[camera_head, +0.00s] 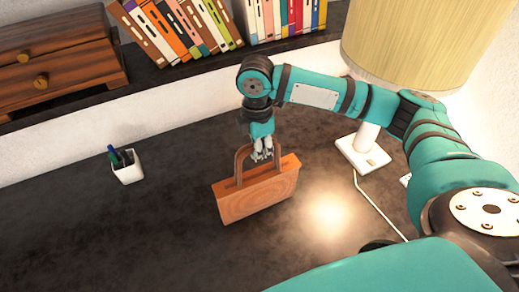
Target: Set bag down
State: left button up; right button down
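The bag (256,193) is a brown, wood-toned handbag with an arched handle, in the middle of the head view over the dark tabletop (100,235). My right gripper (262,155) points down at the handle, and its fingers are at the top of the arch. The fingers look closed around the handle, though they are small here. The bag is upright and slightly turned. I cannot tell whether its base touches the table. My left gripper is not in view.
A white pen cup (126,167) stands to the left. A lamp (362,155) with a yellowish shade stands at the right, its cord running across the table. A dark shelf behind holds several books (175,30) and a wooden drawer box (60,60). The front left tabletop is clear.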

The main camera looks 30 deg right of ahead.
jog(key=shift+f, duration=0.1)
jog(key=c, duration=1.4)
grip_release()
jog(key=shift+s, duration=0.1)
jog(key=r+b, duration=0.1)
jog(key=r, duration=0.6)
jog(key=w+r+b, duration=0.1)
jog(key=r, duration=0.3)
jog(key=shift+r+b, duration=0.1)
jog(key=shift+b, duration=0.2)
jog(key=shift+r, duration=0.55)
